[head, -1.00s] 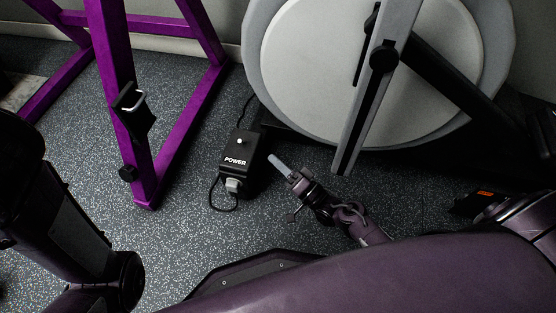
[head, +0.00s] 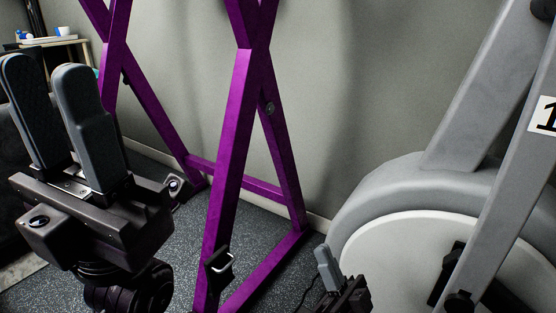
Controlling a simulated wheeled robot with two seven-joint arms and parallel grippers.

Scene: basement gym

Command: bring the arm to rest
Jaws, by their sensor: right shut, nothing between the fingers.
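My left gripper (head: 46,68) stands large at the left of the head view, fingers pointing up. Its two dark fingers are apart, with nothing seen between them. My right gripper (head: 327,257) shows at the bottom edge, right of centre. Its grey fingers are shut together, empty, and point up. Most of the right arm lies below the picture.
The purple frame rises on the speckled floor (head: 185,255) before a grey wall (head: 360,90). A grey exercise machine with a round white disc (head: 410,250) fills the right side. A shelf (head: 55,42) with small items stands at the far left.

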